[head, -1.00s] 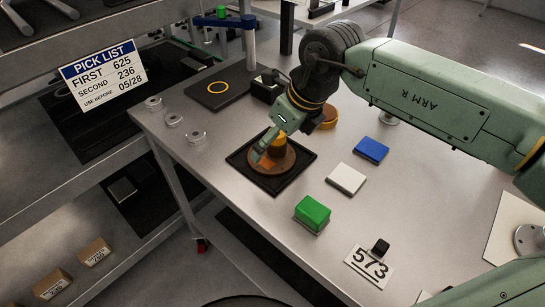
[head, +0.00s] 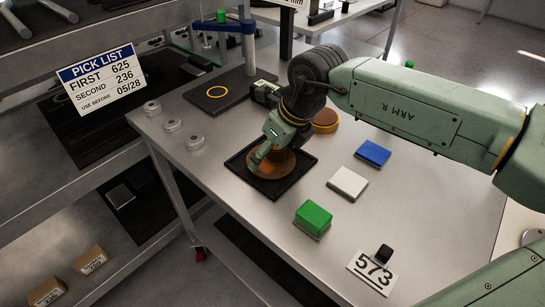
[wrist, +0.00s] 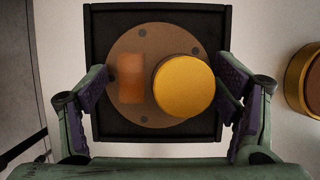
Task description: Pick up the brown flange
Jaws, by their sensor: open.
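The brown flange (wrist: 143,112) is a round disc with small holes near its rim. It lies in a square black tray (wrist: 160,17). A yellow round boss (wrist: 186,84) stands on its right part and an orange rectangular patch (wrist: 131,77) shows on its left part. In the head view the flange (head: 284,165) is partly hidden by my gripper (head: 266,155). In the wrist view my gripper (wrist: 162,92) is open, with one finger on either side of the flange. I cannot tell whether the fingers touch it.
A brown and yellow round part (head: 325,121) stands behind the tray. Green (head: 313,218), white (head: 347,183) and blue (head: 373,153) blocks lie to the right. Metal discs (head: 172,125) line the left edge.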

